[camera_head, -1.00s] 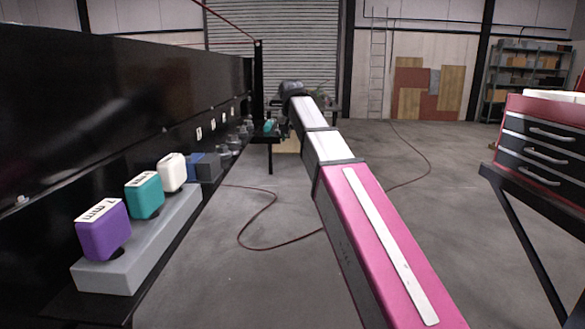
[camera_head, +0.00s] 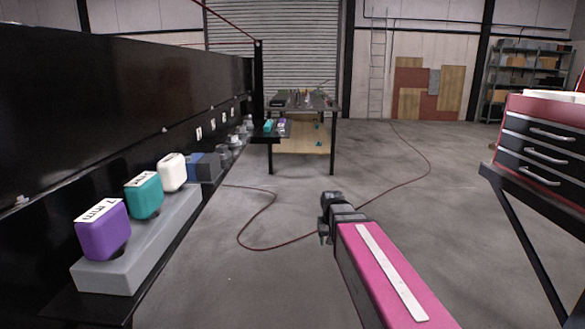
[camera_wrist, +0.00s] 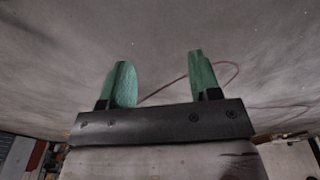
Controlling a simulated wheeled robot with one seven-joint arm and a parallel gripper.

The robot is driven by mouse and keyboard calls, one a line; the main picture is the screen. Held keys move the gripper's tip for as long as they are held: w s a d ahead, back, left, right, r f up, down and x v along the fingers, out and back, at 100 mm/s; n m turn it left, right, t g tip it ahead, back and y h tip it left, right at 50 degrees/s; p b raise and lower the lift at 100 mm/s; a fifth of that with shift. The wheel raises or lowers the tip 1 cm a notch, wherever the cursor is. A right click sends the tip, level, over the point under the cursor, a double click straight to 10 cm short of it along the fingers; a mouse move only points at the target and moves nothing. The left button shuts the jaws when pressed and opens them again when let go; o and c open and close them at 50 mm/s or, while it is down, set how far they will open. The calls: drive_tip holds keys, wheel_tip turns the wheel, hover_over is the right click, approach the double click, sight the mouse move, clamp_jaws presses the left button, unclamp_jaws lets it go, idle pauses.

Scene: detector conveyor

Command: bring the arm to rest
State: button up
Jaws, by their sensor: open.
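The arm is drawn in and hangs over open floor, apart from the bench and the cabinet.
At left, a black bench holds a grey block (camera_head: 110,275) with purple (camera_head: 103,232), teal (camera_head: 145,196) and white (camera_head: 172,172) pieces. A work table (camera_head: 333,125) stands at the back. A drawer cabinet (camera_head: 545,145) is at right. A red cable (camera_head: 262,215) crosses the floor.

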drive_tip(key=s+d+f+g, duration=0.1)
drive_tip(key=s+d+f, duration=0.3)
drive_tip(key=s+f, duration=0.7)
drive_tip(key=shift+s+d+f, duration=0.2)
drive_tip(key=shift+s+d, duration=0.1)
drive_tip(key=shift+d, duration=0.05)
